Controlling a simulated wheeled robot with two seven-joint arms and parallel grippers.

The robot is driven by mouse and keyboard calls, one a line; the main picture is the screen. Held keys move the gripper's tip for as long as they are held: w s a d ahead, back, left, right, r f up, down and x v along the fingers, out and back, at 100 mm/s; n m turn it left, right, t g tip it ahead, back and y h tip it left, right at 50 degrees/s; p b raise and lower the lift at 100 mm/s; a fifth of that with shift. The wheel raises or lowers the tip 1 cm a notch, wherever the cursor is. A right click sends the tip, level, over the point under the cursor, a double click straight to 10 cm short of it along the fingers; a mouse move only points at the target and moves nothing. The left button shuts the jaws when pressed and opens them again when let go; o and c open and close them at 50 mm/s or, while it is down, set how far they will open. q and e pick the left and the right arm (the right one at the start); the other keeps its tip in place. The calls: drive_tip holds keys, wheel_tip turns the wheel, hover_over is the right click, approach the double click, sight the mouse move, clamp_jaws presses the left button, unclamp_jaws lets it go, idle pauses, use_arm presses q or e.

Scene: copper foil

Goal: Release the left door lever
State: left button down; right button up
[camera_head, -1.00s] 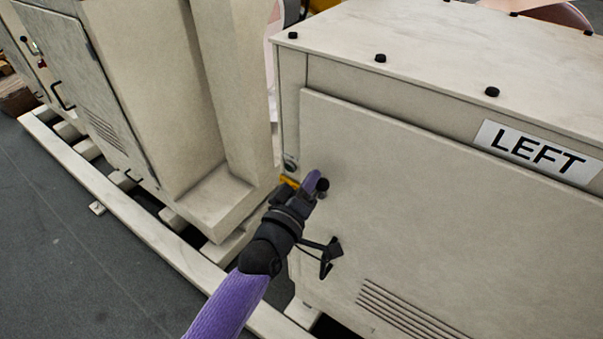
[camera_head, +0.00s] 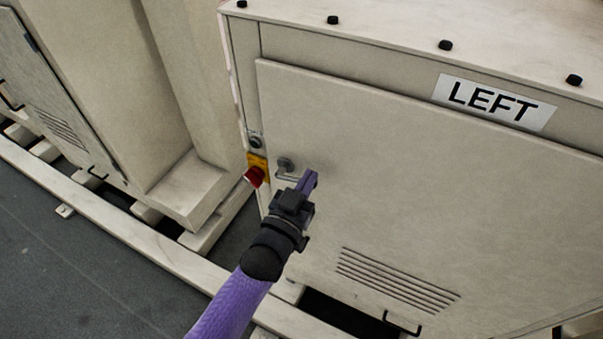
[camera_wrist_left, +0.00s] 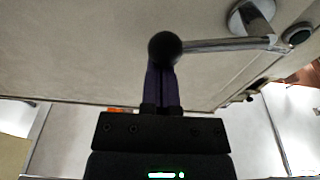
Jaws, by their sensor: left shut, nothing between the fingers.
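The left door (camera_head: 400,170) is a beige cabinet panel under a "LEFT" label (camera_head: 495,101). Its metal lever (camera_head: 288,170) sits near the door's left edge, with a round base and a bar that runs right toward my gripper. In the wrist view the lever (camera_wrist_left: 225,44) shows as a chrome bar ending in a dark ball knob (camera_wrist_left: 165,48). My left gripper (camera_head: 309,182) is shut and empty, its purple fingers at the knob end of the lever. In the wrist view the fingertips (camera_wrist_left: 161,75) lie at the knob; I cannot tell whether they touch. My right gripper is not in view.
A red knob on a yellow plate (camera_head: 256,171) sits left of the lever, below a round lock (camera_head: 255,141). A vent (camera_head: 395,278) is low on the door. Another cabinet (camera_head: 50,90) stands at the left. Grey floor (camera_head: 70,260) is open in front.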

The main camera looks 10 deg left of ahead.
use_arm(q)
drive_tip(key=shift+s+d+f+m+h+b, duration=0.1)
drive_tip(key=shift+d+f+m+h+b, duration=0.1)
drive_tip(key=shift+f+m, duration=0.5)
drive_tip(key=shift+s+d+f+m+h+b, duration=0.1)
drive_tip(key=shift+d+f+m+b, duration=0.2)
drive_tip(key=shift+m, duration=0.7)
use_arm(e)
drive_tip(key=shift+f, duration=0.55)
use_arm(q)
drive_tip(key=shift+a, duration=0.1)
drive_tip(key=r+p, duration=0.2)
drive_tip(key=r, duration=0.1)
drive_tip(key=r+p, duration=0.1)
drive_tip(key=p, duration=0.1)
drive_tip(key=shift+d+r, duration=0.15)
drive_tip(key=shift+d, duration=0.15)
drive_tip(key=v, duration=0.9)
drive_tip(key=shift+s+f, duration=0.2)
drive_tip(key=shift+f, duration=0.05)
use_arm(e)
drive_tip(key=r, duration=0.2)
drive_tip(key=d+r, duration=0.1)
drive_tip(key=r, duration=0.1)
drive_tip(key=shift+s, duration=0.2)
use_arm(q)
drive_tip(key=shift+f, duration=0.1)
